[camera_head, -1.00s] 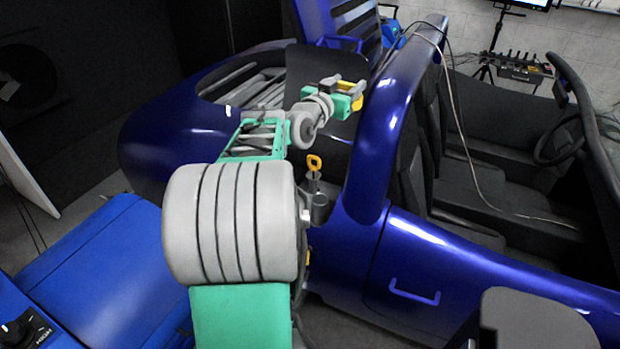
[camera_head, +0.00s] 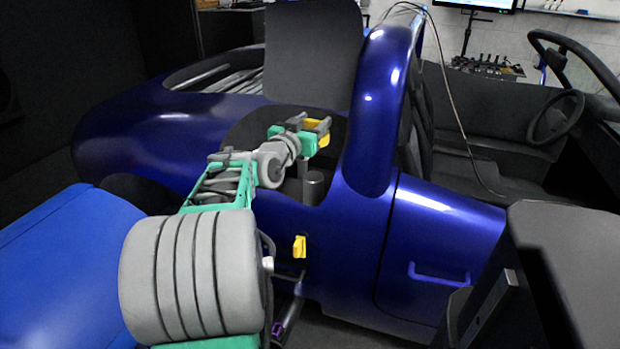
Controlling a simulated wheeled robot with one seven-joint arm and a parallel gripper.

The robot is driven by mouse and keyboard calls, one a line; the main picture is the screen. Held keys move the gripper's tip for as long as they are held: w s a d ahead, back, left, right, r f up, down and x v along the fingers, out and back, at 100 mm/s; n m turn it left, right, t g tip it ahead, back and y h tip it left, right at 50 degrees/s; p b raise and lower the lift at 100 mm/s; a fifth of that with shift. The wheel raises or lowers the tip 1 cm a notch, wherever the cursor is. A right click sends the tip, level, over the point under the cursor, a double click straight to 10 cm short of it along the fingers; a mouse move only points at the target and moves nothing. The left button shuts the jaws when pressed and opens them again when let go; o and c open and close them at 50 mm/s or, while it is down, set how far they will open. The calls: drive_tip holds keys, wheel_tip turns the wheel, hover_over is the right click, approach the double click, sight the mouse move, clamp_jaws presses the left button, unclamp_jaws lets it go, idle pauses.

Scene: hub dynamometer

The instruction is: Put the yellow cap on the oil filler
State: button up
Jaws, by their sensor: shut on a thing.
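My gripper (camera_head: 317,127) is shut on the yellow cap (camera_head: 323,138), which shows partly between and beside the grey fingers. It is held in the air over the dark engine opening at the side of the blue car. A grey upright cylinder (camera_head: 314,188), which looks like the oil filler neck, stands in the opening just below the gripper. The cap is apart from it and above it. My gripper hides what lies directly behind it, and the cap's underside is not clear.
A blue roll hoop (camera_head: 372,130) rises close to the right of my gripper. A dark raised panel (camera_head: 313,55) stands behind. A yellow fitting (camera_head: 300,246) sits on the car's side below the opening. A blue surface (camera_head: 60,270) is at the left.

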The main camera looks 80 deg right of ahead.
wheel_tip(320, 180, down, 12)
drive_tip(key=b, duration=0.6)
drive_tip(key=shift+f, duration=0.15)
drive_tip(key=shift+a+b, duration=0.15)
drive_tip(key=shift+b, duration=0.7)
idle(0.6)
drive_tip(key=shift+f+b, duration=0.55)
drive_tip(key=o, duration=1.1)
